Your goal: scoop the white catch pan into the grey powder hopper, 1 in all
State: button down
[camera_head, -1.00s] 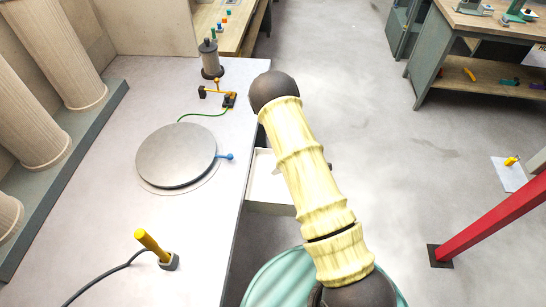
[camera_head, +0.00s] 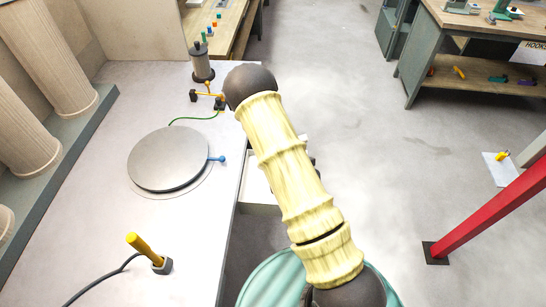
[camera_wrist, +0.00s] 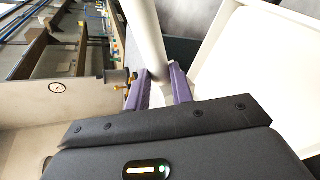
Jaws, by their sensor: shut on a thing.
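My gripper (camera_wrist: 160,84) shows in the wrist view, its purple fingers shut on a pale round rod (camera_wrist: 145,35). The rod's far end is out of frame, so I cannot tell what it belongs to. The white catch pan (camera_head: 256,188) is a shallow box beside the bench's right edge, partly behind my arm. A large white tray-like surface (camera_wrist: 255,75), apparently the same pan, fills the right of the wrist view, close to my gripper. A grey cylinder (camera_head: 202,66) stands at the bench's back; I cannot tell whether it is the hopper. My gripper is hidden in the head view.
A round grey disc (camera_head: 168,158) with a blue knob lies on the pale bench (camera_head: 90,215). A yellow-handled tool (camera_head: 147,250) with a cable stands in front. A teal round container (camera_head: 270,285) is below my arm. A red post (camera_head: 490,215) stands right; open floor lies between.

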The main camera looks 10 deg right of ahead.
jog(key=m+h, duration=0.1)
jog(key=r+m+g+h, duration=0.1)
jog(key=m, duration=0.1)
jog(key=w+d+r+m+h, duration=0.1)
jog(key=m+h, duration=0.1)
jog(key=shift+r+b, duration=0.2)
jog(key=shift+b, duration=0.15)
jog(key=s+a+m+g+h+b, duration=0.1)
jog(key=s+a+m+g+h, duration=0.3)
jog(key=m, duration=0.6)
jog(key=shift+s+a+f+g+h, duration=0.25)
jog(key=shift+a+f+g+h, duration=0.1)
jog(key=shift+g+h, duration=0.6)
notch_tip(320, 180, down, 2)
jog(key=b, duration=0.3)
jog(key=shift+r, duration=0.1)
